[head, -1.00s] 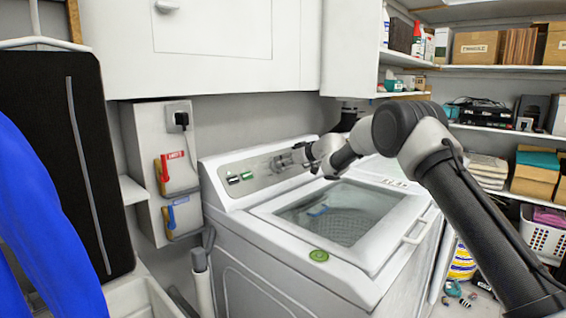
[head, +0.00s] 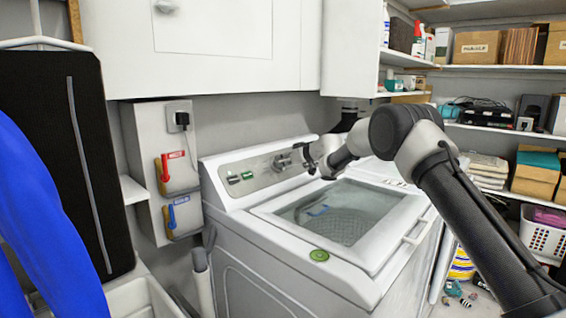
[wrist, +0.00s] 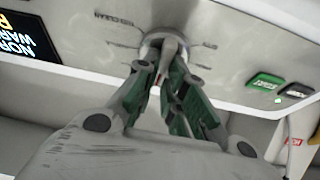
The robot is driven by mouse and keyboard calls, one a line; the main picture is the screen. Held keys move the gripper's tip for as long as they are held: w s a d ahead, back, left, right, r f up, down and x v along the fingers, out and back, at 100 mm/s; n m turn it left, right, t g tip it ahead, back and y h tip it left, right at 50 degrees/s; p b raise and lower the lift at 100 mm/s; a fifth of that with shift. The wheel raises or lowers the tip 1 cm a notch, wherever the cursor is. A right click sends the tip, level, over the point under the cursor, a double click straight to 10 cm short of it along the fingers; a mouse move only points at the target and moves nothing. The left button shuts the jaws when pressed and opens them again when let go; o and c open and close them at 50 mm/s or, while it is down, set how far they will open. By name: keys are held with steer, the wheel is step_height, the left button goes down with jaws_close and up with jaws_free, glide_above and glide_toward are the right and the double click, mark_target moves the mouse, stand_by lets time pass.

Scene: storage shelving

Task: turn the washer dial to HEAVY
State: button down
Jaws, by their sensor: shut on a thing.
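The washer (head: 235,240) is white with a closed glass-windowed lid, and its grey control panel (head: 258,172) slopes along the back. The round metal dial (head: 282,162) is on that panel; in the wrist view the dial (wrist: 166,40) is at top centre with small labels around it, too blurred to read surely. My gripper (head: 300,157) reaches the panel from the right. In the wrist view my gripper (wrist: 163,68) has its green-padded fingers closed on the dial's grip, partly hiding it. A lit display (wrist: 27,38) reads partly "NOR" and "WAR", cut off by the frame edge.
A green button (wrist: 266,82) and a dark button (wrist: 298,90) sit on the panel beside the dial. White cabinets (head: 205,45) hang above the washer. Red- and blue-handled valves (head: 175,172) are on the wall at left. Loaded shelves (head: 500,68) stand at right.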

steer(key=m+t+h, duration=0.1)
steer(key=m, duration=0.2)
steer(key=shift+m, duration=0.4)
steer(key=shift+d+m+t+h, duration=0.1)
steer(key=shift+m+t+h, duration=0.4)
steer(key=shift+m, duration=1.7)
steer(key=shift+h, duration=0.3)
steer(key=c, duration=1.5)
jaws_free()
steer(key=v, duration=1.2)
steer(key=shift+w, duration=0.15)
